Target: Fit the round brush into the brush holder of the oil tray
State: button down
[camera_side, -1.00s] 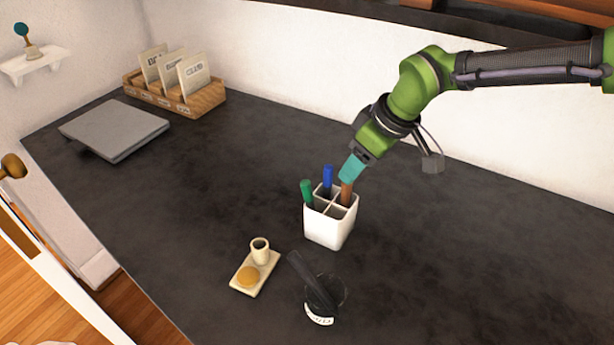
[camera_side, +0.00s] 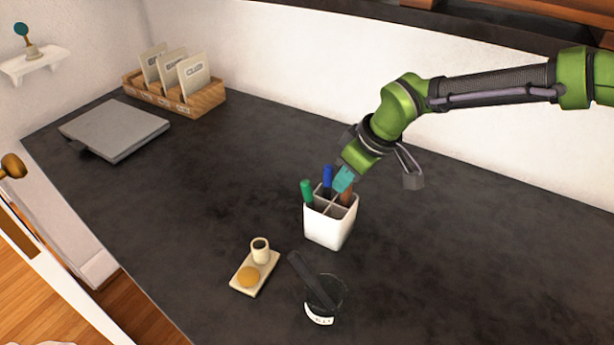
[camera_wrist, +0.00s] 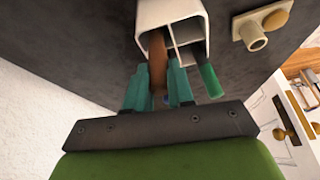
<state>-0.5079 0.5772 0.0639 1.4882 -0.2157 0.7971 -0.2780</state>
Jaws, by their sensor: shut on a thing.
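My gripper (camera_side: 343,182) is at the top of a white divided caddy and is shut on the brown round brush (camera_side: 348,195). In the wrist view, the brush (camera_wrist: 157,62) runs between the teal fingers (camera_wrist: 158,84), with its far end inside one caddy compartment. Its bristles cannot be made out. The cream oil tray (camera_side: 241,286) lies left of and in front of the caddy, with a yellow-orange round patch on it. Its brush holder (camera_side: 260,250) is a short upright cup with a dark opening; it also shows in the wrist view (camera_wrist: 256,43).
The white caddy (camera_side: 326,232) also holds a green pen (camera_side: 307,193) and a blue pen (camera_side: 328,178). A dark cup (camera_side: 329,297) with a leaning black pestle-like rod stands right of the tray. A grey flat device and a wooden card box are far left. The counter between is clear.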

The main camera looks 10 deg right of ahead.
jog(key=shift+r, duration=0.1)
notch_tip(320, 180, up, 10)
jog(key=shift+s+d+f, duration=0.1)
jog(key=s+d+r+n, duration=0.1)
jog(key=s+d+r, duration=0.3)
jog(key=r, duration=0.5)
jog(key=s+d+r, duration=0.2)
jog(key=s+r, duration=0.3)
jog(key=r, duration=0.3)
jog(key=w+a+f, duration=0.2)
jog(key=a+f, duration=0.6)
jog(key=a, duration=0.4)
jog(key=w+a+f, duration=0.3)
jog(key=a+f, duration=0.5)
jog(key=a, duration=0.4)
notch_tip(320, 180, down, 10)
jog(key=c, duration=1)
grip_release()
jog(key=shift+f, duration=0.15)
